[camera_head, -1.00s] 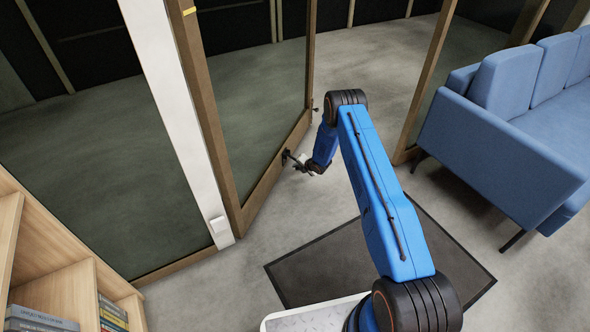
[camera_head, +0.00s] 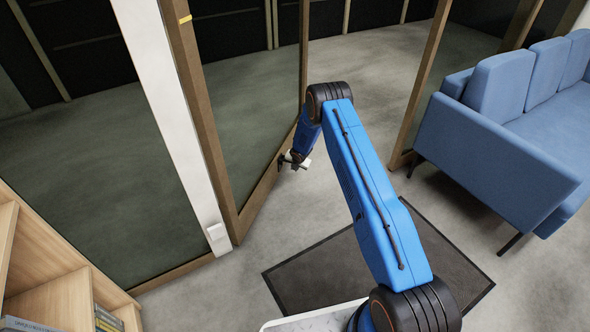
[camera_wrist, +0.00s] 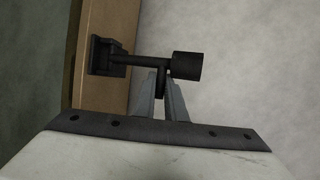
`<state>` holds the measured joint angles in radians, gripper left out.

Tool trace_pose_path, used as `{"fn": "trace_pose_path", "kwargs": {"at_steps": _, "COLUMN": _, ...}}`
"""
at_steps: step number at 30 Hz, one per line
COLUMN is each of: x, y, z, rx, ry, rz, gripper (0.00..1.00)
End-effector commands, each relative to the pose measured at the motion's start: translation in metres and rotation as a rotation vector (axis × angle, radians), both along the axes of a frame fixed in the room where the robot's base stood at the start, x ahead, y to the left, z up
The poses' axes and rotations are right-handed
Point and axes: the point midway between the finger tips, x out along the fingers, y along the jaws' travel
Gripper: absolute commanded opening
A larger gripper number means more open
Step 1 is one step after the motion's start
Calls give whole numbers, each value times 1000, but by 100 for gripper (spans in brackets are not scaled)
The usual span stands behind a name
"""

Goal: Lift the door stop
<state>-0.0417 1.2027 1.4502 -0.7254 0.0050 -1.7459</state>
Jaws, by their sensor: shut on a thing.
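The door stop (camera_wrist: 186,65) is a dark bar with a thick round end, joined to a dark bracket (camera_wrist: 104,56) on the wooden bottom rail of the glass door (camera_head: 262,196). The bar lies across the picture, roughly level. In the head view, my gripper (camera_head: 292,161) is small beside the door's lower rail, and the door stop is hard to make out there.
A blue sofa (camera_head: 500,140) stands at the right. A dark floor mat (camera_head: 322,268) lies in front of me. A wooden bookshelf (camera_head: 62,305) is at the lower left, beside a white post (camera_head: 170,110).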

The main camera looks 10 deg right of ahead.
Motion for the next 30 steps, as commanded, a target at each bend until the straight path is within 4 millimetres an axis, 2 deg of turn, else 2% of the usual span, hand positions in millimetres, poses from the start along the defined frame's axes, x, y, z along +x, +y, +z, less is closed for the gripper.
{"fn": "trace_pose_path", "kwargs": {"at_steps": 16, "x": 4, "y": 4, "z": 13, "rx": -104, "ry": 62, "rz": 3, "gripper": 0}}
{"fn": "trace_pose_path", "kwargs": {"at_steps": 30, "x": 7, "y": 9, "z": 34, "rx": -328, "ry": 206, "rz": 2, "gripper": 0}}
